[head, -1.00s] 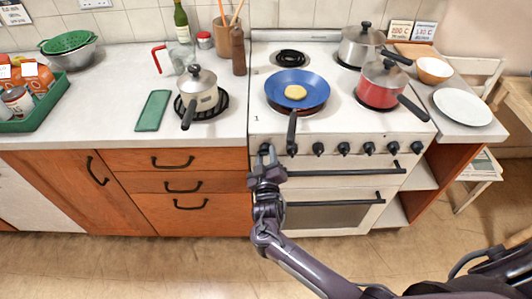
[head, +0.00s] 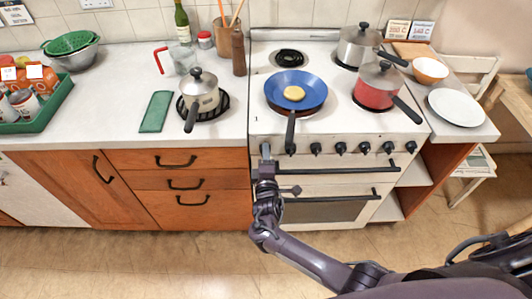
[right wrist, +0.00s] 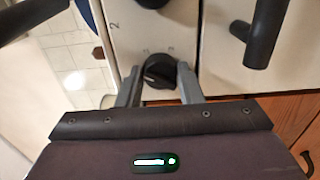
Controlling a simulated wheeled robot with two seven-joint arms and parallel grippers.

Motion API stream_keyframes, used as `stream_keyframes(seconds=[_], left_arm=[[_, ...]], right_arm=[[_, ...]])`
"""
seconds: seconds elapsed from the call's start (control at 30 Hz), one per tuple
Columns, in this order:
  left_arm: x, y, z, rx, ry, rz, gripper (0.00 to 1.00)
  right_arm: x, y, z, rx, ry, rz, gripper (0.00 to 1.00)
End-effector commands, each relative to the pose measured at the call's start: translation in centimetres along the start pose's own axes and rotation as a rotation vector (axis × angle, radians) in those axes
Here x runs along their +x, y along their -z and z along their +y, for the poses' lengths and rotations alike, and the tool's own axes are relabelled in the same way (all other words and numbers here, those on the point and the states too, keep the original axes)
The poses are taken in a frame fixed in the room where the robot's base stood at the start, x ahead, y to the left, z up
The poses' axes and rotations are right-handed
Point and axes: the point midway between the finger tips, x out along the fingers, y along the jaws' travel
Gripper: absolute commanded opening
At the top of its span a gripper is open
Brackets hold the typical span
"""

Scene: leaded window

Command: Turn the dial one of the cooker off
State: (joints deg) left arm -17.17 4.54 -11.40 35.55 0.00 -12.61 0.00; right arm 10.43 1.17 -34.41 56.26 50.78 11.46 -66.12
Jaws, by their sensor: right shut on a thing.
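The white cooker (head: 345,183) has a front row of black dials. My right gripper (head: 266,152) is at the far left end of this row and hides the dial there in the head view. In the right wrist view a black dial (right wrist: 160,70) sits between the two grey fingers of my right gripper (right wrist: 160,84), which is shut on it. The dial's pointer direction is hard to read. A figure 1 (head: 256,118) is marked on the cooker top above this end. My left gripper is not in view.
A blue pan (head: 310,86) with a yellow round food stands on the front left hob, its handle hanging over the front near my gripper. A red saucepan (head: 380,88) stands at front right. The oven handle (head: 345,171) runs below the dials.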

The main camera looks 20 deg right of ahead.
Motion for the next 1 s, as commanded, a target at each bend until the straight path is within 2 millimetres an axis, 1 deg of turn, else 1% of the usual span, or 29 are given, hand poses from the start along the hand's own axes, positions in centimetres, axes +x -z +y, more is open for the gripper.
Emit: stream_keyframes(seconds=[0.03, 0.2, 0.5, 0.7, 1.0], left_arm=[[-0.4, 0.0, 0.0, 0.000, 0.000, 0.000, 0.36], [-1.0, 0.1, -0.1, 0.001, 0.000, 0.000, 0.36], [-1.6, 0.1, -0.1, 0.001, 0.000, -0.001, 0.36], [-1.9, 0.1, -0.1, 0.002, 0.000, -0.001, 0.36], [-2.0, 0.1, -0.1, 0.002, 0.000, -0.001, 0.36]], right_arm=[[0.0, 0.0, 0.2, -0.047, 0.001, 0.001, 0.10], [0.0, 0.1, 0.2, -0.199, 0.001, 0.002, 0.10], [0.0, 0.1, 0.2, -0.409, 0.001, 0.001, 0.10], [0.0, 0.1, 0.1, -0.492, 0.001, 0.001, 0.10], [0.0, 0.1, 0.0, -0.536, 0.001, 0.001, 0.10]])
